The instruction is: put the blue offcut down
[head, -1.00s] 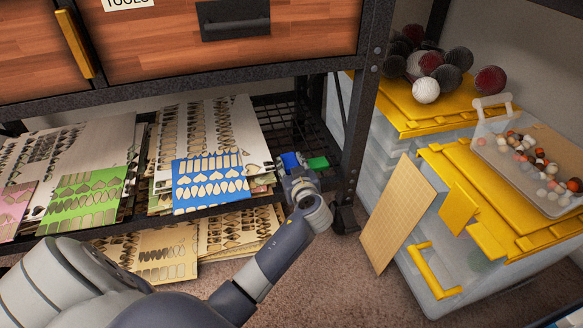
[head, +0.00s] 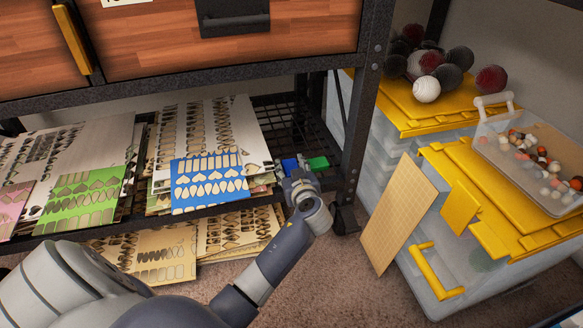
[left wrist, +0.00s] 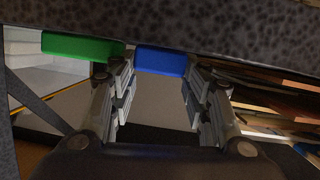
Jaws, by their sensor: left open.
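The blue offcut (head: 289,164) is a small blue block at the right end of the lower shelf, beside a green offcut (head: 317,163). My left gripper (head: 298,174) is right in front of it. In the left wrist view the blue offcut (left wrist: 161,61) shows at the tips of the spread fingers of my left gripper (left wrist: 158,78), with open space between them. The green offcut (left wrist: 82,48) is to its left. I cannot tell whether a finger touches the blue offcut. My right gripper is not in view.
Stacks of cut sheets, with a blue sheet (head: 208,182) on top, lie on the shelf to the left. A dark shelf post (head: 360,120) stands close on the right. A tan board (head: 400,215) leans against yellow-lidded bins. Wire shelf (head: 285,118) shows bare behind the offcuts.

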